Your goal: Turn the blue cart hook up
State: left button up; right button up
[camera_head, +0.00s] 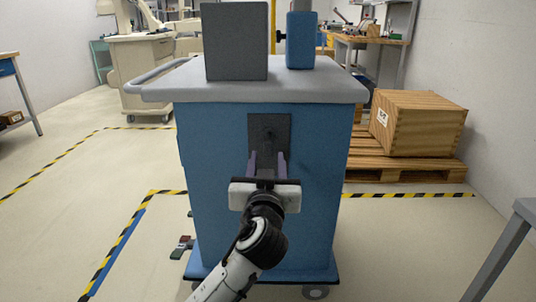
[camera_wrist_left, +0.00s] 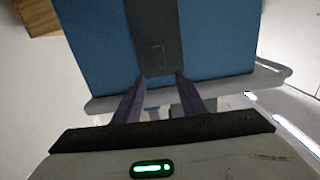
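The blue cart (camera_head: 215,200) stands upright in front of me with a grey top. A dark plate (camera_head: 283,127) is fixed on its front face. A small dark part, perhaps the hook (camera_head: 269,133), shows on the plate; its shape and which way it points are too small to tell. My left gripper (camera_head: 267,156) is in front of the plate's lower part, its two purple fingers apart. In the left wrist view the gripper (camera_wrist_left: 161,76) is open, with the dark plate (camera_wrist_left: 153,22) beyond its fingertips and nothing clearly between them. My right gripper is out of view.
A grey box (camera_head: 236,42) and a smaller blue box (camera_head: 301,42) stand on the cart top. A wooden crate (camera_head: 417,122) on a pallet (camera_head: 400,169) is at right. A grey table edge (camera_head: 500,255) is at lower right. Floor left of the cart is mostly clear.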

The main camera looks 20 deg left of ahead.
aim_at(268, 143)
pick_arm(q)
jog(key=b+x, duration=0.1)
jog(key=x, duration=0.9)
jog(key=shift+b, duration=0.3)
grip_shut()
